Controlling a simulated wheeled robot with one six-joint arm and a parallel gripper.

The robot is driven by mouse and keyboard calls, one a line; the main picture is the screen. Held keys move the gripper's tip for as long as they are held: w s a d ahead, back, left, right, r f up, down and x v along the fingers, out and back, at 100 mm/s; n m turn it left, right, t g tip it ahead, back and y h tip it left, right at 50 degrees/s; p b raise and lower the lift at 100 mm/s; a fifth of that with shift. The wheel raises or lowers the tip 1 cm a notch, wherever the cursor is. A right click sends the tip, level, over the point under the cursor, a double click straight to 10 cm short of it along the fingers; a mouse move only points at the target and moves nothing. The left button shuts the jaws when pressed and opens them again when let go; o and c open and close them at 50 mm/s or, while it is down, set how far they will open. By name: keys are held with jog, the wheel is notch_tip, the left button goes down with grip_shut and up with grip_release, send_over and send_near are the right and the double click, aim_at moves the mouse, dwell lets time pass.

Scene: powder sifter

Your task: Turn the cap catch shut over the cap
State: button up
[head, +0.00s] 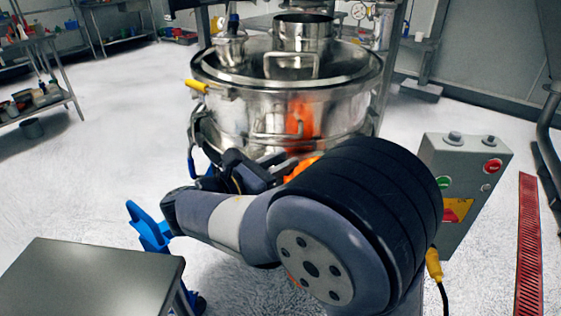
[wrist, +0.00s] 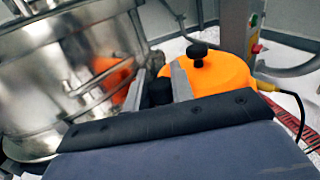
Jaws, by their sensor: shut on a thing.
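The orange cap (wrist: 225,78) is a rounded cover beside the steel sifter, with a black knob (wrist: 198,52) standing on top. My gripper (wrist: 159,76) is beside its left edge in the wrist view, between the cap and the sifter wall. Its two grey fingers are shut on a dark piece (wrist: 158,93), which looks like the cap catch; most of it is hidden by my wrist. How far the catch lies over the cap cannot be told.
The steel sifter (head: 285,105) stands close on the left of my gripper, with handles on its wall. A grey control box (head: 462,185) with buttons stands to the right. A grey table (head: 90,275) is at the front left. The floor on the left is open.

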grip_shut()
